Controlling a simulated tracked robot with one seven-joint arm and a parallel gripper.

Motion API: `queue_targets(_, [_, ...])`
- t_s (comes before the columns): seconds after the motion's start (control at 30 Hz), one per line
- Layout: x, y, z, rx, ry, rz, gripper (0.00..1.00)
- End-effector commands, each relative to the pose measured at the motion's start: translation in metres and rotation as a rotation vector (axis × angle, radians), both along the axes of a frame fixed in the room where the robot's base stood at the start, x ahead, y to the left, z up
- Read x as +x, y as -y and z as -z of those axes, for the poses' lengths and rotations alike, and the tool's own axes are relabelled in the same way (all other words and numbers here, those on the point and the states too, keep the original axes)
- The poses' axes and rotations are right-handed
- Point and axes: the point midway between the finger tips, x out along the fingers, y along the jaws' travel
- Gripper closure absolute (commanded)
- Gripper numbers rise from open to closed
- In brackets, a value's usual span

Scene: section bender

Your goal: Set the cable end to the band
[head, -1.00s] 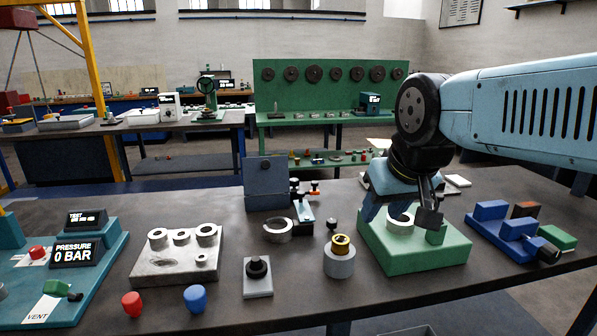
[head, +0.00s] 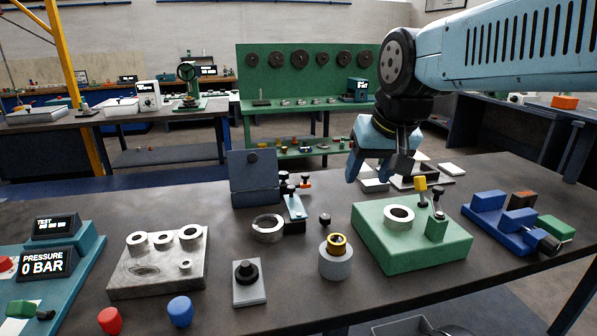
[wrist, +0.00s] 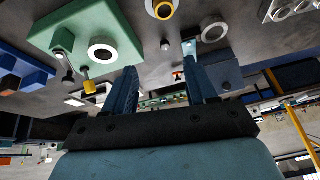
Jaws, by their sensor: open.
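I cannot pick out a cable end or a marked band for certain in either view. My gripper (head: 378,172) is open and empty above the far side of the bench, behind the green block (head: 376,250). The block carries a pale ring (head: 399,214), a yellow-topped post (head: 420,186) and a dark-knobbed lever (head: 438,197). In the wrist view, the two blue fingers of my gripper (wrist: 160,58) stand apart with nothing between them. The green block (wrist: 70,30) shows at upper left there.
A grey cylinder with a brass ring (head: 336,262), a split ring (head: 268,228) and a blue fixture (head: 254,178) stand left of the green block. A blue clamp fixture (head: 500,225) stands right. A pressure panel (head: 45,263) reads 0 BAR.

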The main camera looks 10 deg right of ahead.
Motion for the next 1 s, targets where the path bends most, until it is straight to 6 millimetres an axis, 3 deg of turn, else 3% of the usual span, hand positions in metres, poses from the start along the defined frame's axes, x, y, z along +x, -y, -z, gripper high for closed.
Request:
queue_targets(0.2, [0.066,0.003,-0.026,0.107,-0.078,0.191,0.43])
queue_targets(0.5, [0.162,0.007,-0.041,0.221,-0.180,0.473,0.43])
queue_targets(0.77, [0.247,0.009,-0.034,0.285,-0.260,0.725,0.43])
queue_targets(1.0, [0.324,0.009,-0.010,0.316,-0.322,0.962,0.43])
